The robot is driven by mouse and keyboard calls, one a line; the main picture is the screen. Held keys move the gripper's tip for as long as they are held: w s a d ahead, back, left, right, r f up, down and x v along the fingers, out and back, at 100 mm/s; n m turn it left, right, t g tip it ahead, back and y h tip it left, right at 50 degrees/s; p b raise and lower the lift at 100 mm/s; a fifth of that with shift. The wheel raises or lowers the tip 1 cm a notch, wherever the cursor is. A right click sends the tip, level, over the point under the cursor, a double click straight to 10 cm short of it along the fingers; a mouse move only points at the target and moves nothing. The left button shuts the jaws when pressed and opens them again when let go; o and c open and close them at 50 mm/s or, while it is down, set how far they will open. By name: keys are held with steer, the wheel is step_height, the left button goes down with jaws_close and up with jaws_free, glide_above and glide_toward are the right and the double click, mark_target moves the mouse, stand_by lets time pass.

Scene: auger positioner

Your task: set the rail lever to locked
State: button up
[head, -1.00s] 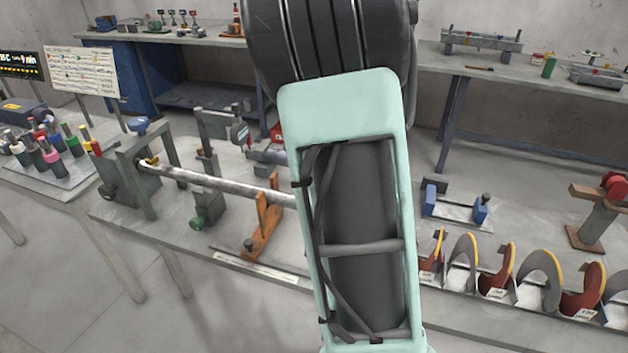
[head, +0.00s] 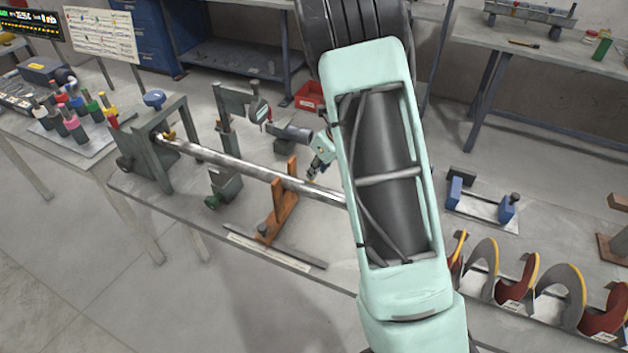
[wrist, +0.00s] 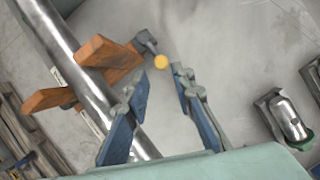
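In the wrist view, a small lever with a yellow ball end (wrist: 161,62) and a dark grey arm (wrist: 145,43) sits at the end of the orange support (wrist: 100,52). I take it for the rail lever; its marking is not readable. My gripper (wrist: 160,84) is open and empty, with the yellow ball just beyond and between its fingertips. I cannot tell whether they touch. In the head view, my gripper (head: 313,172) is small, on the far side of the steel rod, beside the orange support (head: 280,208). The lever is not distinguishable there.
The long steel rod (head: 235,163) runs from the grey end frame (head: 148,160) through the orange support, close beside my gripper. A dial gauge stand (head: 258,112) stands behind the rod. A blue-ended fixture (head: 480,203) and several auger flights (head: 482,262) are to the right.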

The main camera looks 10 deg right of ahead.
steer(key=x, duration=0.8)
steer(key=shift+d+f, duration=0.1)
steer(key=shift+f, duration=0.05)
jaws_close()
